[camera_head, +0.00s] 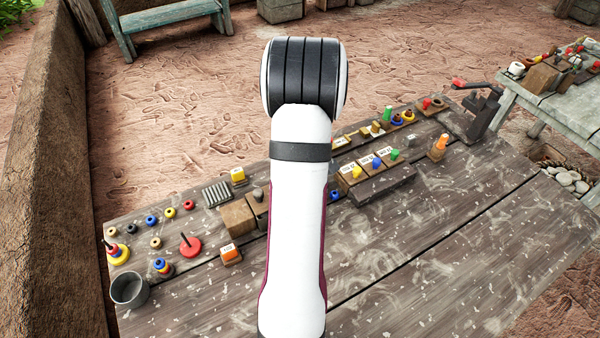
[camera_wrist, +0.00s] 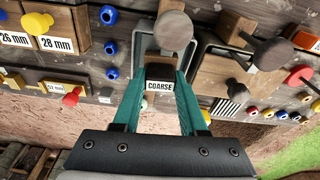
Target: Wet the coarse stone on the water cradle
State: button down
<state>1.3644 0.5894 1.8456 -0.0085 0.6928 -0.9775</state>
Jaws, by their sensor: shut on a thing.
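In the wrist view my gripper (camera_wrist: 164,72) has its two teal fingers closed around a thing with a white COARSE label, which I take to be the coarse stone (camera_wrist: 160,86). A rounded greyish knob (camera_wrist: 174,28) shows just beyond the fingertips, with a pale grey frame behind it. I cannot tell whether the stone touches anything below it. A wooden block (camera_wrist: 225,75) with a similar knob (camera_wrist: 271,53) is close on the right. I cannot surely pick out the water cradle. In the head view my arm hides my gripper.
The head view shows the worktable (camera_head: 440,240), bare at front right. Colored rings, a red disc (camera_head: 190,246) and a metal cup (camera_head: 128,289) are at left. A dark lever device (camera_head: 482,110) is at the back right.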

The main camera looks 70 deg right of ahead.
jog(key=shift+f, duration=1.35)
dwell(5.7)
jog(key=shift+r, duration=3.5)
